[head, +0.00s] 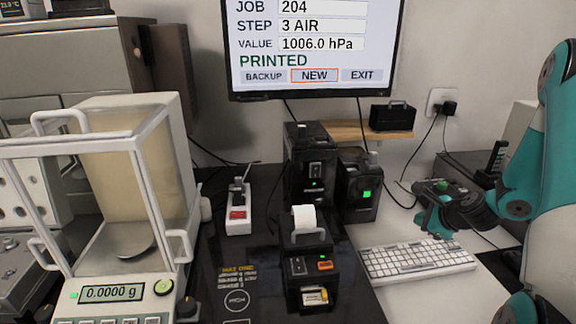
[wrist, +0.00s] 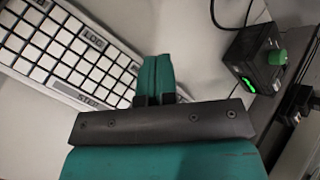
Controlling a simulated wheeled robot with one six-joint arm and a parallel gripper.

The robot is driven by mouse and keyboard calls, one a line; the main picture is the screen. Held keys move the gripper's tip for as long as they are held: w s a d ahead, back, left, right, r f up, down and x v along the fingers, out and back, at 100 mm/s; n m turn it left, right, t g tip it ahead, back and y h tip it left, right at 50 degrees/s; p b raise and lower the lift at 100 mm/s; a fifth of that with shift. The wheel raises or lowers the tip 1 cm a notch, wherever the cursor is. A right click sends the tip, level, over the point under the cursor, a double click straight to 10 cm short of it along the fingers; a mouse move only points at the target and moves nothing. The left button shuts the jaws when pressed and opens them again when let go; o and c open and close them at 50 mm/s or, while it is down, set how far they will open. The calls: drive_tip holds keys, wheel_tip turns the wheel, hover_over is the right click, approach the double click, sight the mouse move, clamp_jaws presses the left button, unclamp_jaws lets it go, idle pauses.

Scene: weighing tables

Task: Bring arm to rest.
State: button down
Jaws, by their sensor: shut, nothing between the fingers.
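My arm (head: 555,140) is teal and black and comes in from the right side of the head view. My gripper (head: 436,228) hangs near the back right edge of the white keyboard (head: 415,262). In the wrist view my gripper (wrist: 155,62) shows its teal fingers together with nothing between them. The keyboard (wrist: 75,50) lies to the left of the fingers there. I cannot tell how high the fingers are above the table.
A small black box with a green knob (wrist: 258,58) stands to the right in the wrist view. A balance with a glass shield (head: 112,292), a printer (head: 308,270), black units (head: 358,190) and a monitor reading PRINTED (head: 315,45) stand left of my arm. Cables hang behind.

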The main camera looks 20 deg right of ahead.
drive_tip(key=shift+a+r, duration=0.1)
drive_tip(key=a+r+n+g+y+p, duration=0.1)
drive_tip(key=a+r+n+y, duration=0.1)
drive_tip(key=a+r+n, duration=0.55)
drive_tip(key=a+r+n+g+y, duration=0.2)
drive_tip(key=a+r+n, duration=0.15)
drive_tip(key=a, duration=0.65)
drive_tip(key=a+r+n+g+y+p, duration=0.1)
drive_tip(key=a+r+n, duration=0.4)
drive_tip(key=a, duration=0.4)
drive_tip(key=s+a+r+n+g, duration=0.2)
drive_tip(key=s+a+r+n, duration=0.2)
drive_tip(key=s+a+n, duration=0.3)
drive_tip(key=s+a+r+n+g, duration=0.3)
drive_tip(key=s+a+r+n, duration=0.2)
drive_tip(key=s+n, duration=0.6)
drive_tip(key=shift+s+a+n+p, duration=0.3)
drive_tip(key=shift+s+a+p, duration=0.1)
drive_tip(key=shift+s+a, duration=0.8)
